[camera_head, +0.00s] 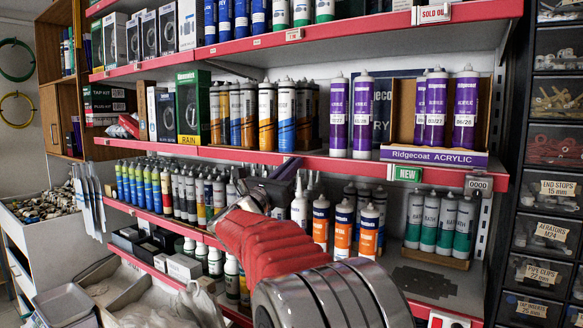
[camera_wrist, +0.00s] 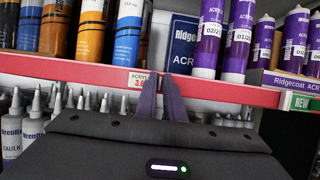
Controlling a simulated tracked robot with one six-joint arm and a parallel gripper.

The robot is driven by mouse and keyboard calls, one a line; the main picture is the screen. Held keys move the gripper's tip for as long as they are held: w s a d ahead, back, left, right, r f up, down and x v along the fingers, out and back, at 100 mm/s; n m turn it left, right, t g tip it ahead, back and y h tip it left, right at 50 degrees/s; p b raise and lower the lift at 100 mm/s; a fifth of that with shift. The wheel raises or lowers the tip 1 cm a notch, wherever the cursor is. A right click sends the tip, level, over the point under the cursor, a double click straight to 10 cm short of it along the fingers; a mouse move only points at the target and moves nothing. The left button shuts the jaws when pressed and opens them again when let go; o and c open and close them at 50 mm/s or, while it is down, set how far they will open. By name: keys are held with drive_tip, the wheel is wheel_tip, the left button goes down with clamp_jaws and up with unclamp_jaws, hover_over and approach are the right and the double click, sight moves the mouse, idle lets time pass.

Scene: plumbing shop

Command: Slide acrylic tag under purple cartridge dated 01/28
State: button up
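The acrylic tag (camera_wrist: 138,80) is a small white price label on the red shelf edge. My gripper's left finger covers its right end in the wrist view. My gripper (camera_wrist: 160,82) points at the shelf edge just right of the tag, its two dark fingers close together with a narrow gap; nothing is seen held. The purple cartridge (camera_wrist: 240,36) whose label starts 01/2 stands right of the fingers on the shelf above; its last digit is unclear. It also appears to be the right one of the front pair in the head view (camera_head: 363,110). My arm hides the tag there.
Another purple cartridge (camera_wrist: 208,36) stands just left of it. More purple cartridges (camera_head: 465,108) stand in a display box at the right. Blue and orange cartridges (camera_head: 286,115) stand left of the pair. White-nozzled tubes (camera_wrist: 12,125) fill the shelf below. The red shelf edge (camera_wrist: 240,93) right of my fingers is bare.

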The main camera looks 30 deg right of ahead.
clamp_jaws()
idle(0.7)
idle(0.4)
